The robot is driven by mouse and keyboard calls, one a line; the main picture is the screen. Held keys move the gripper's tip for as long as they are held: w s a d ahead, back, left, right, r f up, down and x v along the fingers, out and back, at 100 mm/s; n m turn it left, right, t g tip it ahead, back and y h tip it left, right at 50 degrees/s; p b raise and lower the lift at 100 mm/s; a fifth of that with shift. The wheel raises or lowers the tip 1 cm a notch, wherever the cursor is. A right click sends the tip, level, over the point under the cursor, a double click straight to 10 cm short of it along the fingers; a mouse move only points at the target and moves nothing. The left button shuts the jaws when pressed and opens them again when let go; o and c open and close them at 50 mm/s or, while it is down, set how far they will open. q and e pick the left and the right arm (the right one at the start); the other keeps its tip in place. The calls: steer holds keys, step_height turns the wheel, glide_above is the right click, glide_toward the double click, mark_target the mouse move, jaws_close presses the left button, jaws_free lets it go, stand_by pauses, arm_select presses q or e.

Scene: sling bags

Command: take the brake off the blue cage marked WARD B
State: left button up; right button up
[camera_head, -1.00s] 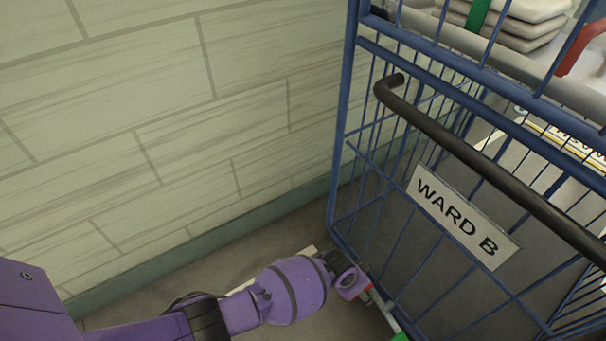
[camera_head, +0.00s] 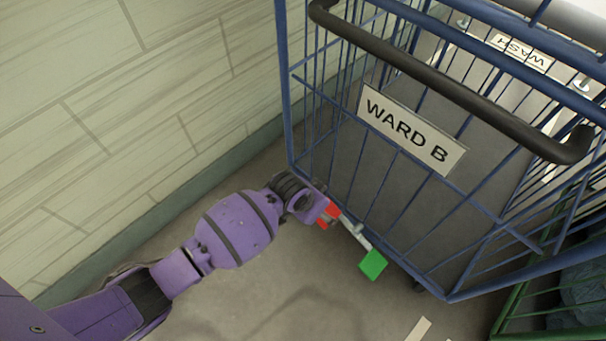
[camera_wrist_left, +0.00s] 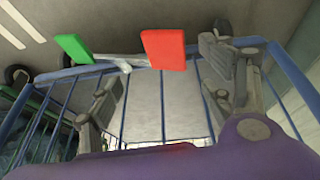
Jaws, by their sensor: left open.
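The blue wire cage with its WARD B plate (camera_head: 412,130) stands right of the wall. At its lower edge is a brake bar (camera_head: 355,232) with a red pad (camera_head: 331,212) at its left end and a green pad (camera_head: 373,265) at its right end. I cannot tell which end is lower. My left gripper (camera_head: 322,208) is at the red pad and partly covers it. In the left wrist view its fingers (camera_wrist_left: 160,75) are apart, with the red pad (camera_wrist_left: 163,48) showing between them and the green pad (camera_wrist_left: 74,48) off left. Contact cannot be told. My right gripper is not in view.
The cage's dark push handle (camera_head: 440,85) runs above the plate. A tiled wall (camera_head: 130,110) is close on the left. Another cage, green (camera_head: 515,305), stands at the lower right. A WASH label (camera_head: 520,50) shows behind the blue cage. Floor (camera_head: 290,290) in front is clear.

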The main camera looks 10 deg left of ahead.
arm_select(q)
steer(key=v, duration=0.3)
steer(key=shift+w, duration=0.1)
steer(key=shift+f, duration=0.15)
stand_by(0.4)
